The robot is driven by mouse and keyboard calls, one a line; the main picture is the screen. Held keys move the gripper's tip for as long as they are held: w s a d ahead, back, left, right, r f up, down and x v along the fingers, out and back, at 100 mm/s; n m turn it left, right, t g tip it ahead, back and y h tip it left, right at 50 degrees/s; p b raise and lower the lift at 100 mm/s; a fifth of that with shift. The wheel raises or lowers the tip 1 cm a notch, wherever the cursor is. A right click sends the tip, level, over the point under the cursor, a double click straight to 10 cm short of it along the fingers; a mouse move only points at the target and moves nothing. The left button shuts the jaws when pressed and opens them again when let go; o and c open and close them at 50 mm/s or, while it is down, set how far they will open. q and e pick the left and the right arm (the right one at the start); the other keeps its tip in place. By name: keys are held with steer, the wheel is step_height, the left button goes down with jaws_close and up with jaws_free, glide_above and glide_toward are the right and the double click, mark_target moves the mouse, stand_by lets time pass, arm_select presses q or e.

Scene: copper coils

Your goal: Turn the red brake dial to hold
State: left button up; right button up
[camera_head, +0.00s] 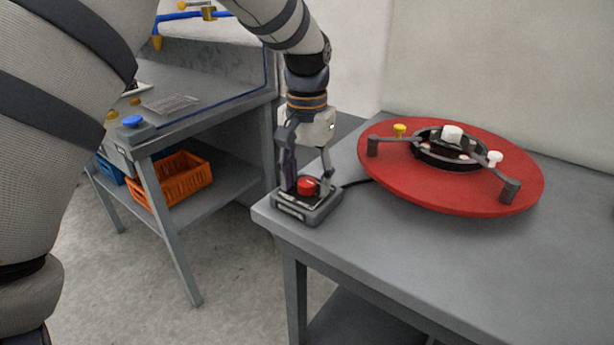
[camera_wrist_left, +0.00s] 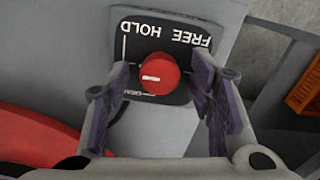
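The red brake dial (camera_head: 306,186) sits on a grey box (camera_head: 318,213) at the near left corner of the grey table. My left gripper (camera_head: 306,182) points down over it, one finger on each side. In the left wrist view, the red dial (camera_wrist_left: 160,68) lies between the open fingers of my left gripper (camera_wrist_left: 161,80), with visible gaps on both sides. Its short white mark lies nearly level, left of its centre. The black label plate (camera_wrist_left: 183,24) bears FREE and HOLD, and a thin white line at its left. My right gripper is not in view.
A red turntable (camera_head: 440,188) with a black hub stands right of the box. A black cable runs from the box toward it. A second bench at left has a blue button (camera_head: 132,121) and an orange crate (camera_head: 182,177) below. The near tabletop (camera_head: 420,245) is clear.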

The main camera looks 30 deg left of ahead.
mark_target(307, 181)
arm_select(q)
steer(key=shift+r, duration=0.1)
step_height(307, 181, up, 12)
stand_by(0.4)
